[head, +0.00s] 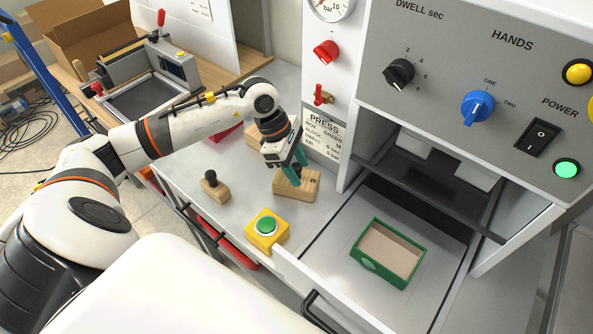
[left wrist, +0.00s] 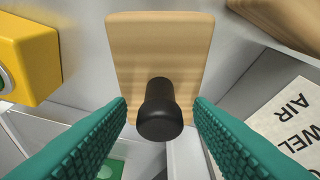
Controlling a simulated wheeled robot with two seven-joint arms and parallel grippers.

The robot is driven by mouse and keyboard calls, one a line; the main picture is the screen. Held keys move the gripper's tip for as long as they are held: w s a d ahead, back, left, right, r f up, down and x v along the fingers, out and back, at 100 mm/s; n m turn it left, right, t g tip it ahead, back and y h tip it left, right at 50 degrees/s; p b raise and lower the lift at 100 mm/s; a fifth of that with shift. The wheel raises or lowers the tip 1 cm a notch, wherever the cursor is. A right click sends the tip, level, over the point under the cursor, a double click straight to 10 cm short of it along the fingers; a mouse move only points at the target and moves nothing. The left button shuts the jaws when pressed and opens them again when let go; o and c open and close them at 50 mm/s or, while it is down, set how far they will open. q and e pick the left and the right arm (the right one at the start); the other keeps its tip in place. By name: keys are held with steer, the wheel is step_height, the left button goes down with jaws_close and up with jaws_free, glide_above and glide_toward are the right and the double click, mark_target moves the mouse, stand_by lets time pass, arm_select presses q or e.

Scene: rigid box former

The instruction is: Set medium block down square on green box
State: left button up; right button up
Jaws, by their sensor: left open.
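The medium block (head: 308,187), wooden and marked M, lies on the grey bench beside the press. My left gripper (head: 290,169) is over it, its teal fingers open. In the left wrist view the block (left wrist: 160,45) has a black knob (left wrist: 160,108) that shows between the open fingertips, with a gap on each side. The green box (head: 406,276) is an open tray with a tan inside, set on the press's pulled-out drawer to the right. My right gripper is not in view.
A smaller wooden block (head: 214,189) with a black knob stands left of the medium block. Another wooden block (head: 256,138) is partly hidden behind my arm. A yellow box (head: 264,238) with a green button sits at the bench's front edge. The press housing (head: 470,70) overhangs the drawer's back.

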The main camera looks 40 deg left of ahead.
arm_select(q)
jaws_close()
stand_by(0.4)
